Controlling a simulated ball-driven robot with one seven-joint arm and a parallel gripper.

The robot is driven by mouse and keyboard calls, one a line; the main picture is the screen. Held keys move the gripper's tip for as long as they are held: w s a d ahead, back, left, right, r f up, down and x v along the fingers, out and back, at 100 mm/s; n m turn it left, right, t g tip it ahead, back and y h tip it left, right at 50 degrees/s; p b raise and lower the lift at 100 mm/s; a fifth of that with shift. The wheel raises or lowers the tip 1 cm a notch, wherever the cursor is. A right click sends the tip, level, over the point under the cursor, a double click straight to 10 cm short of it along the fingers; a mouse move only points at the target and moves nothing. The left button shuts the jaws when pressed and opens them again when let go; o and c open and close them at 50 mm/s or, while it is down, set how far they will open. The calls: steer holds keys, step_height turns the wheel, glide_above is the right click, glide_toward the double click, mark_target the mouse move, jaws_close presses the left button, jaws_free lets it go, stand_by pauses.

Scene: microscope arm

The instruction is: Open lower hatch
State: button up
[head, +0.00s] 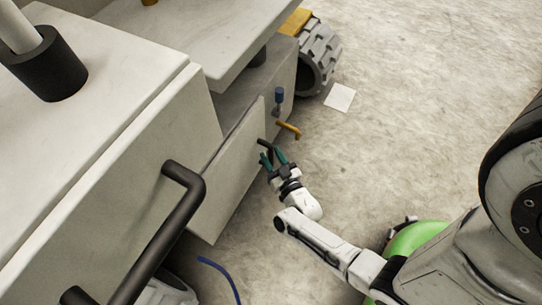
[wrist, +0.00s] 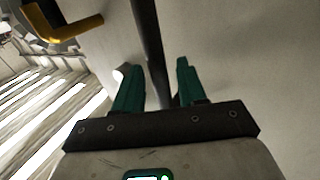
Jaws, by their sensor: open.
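The lower hatch (head: 228,178) is a pale flat panel low on the side of the large pale machine in the head view. A dark line runs along its upper edge; I cannot tell whether it stands ajar. A black bar handle (head: 265,144) shows near its far end. My gripper (head: 273,157) is at this handle, its two teal fingers apart. In the wrist view the black handle bar (wrist: 150,45) runs between the open fingers (wrist: 155,80), with the pale panel surface behind. The fingers are not closed on it; contact cannot be told.
A yellow handle (head: 289,129) sits just beyond my gripper, also in the wrist view (wrist: 62,27). A large black handle (head: 170,232) juts out nearer. A blue cable (head: 222,272) lies low. Open floor (head: 430,120) spreads right.

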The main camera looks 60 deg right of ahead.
steer(key=shift+w+d, duration=0.2)
steer(key=shift+w, duration=0.1)
steer(key=shift+c, duration=0.2)
jaws_close()
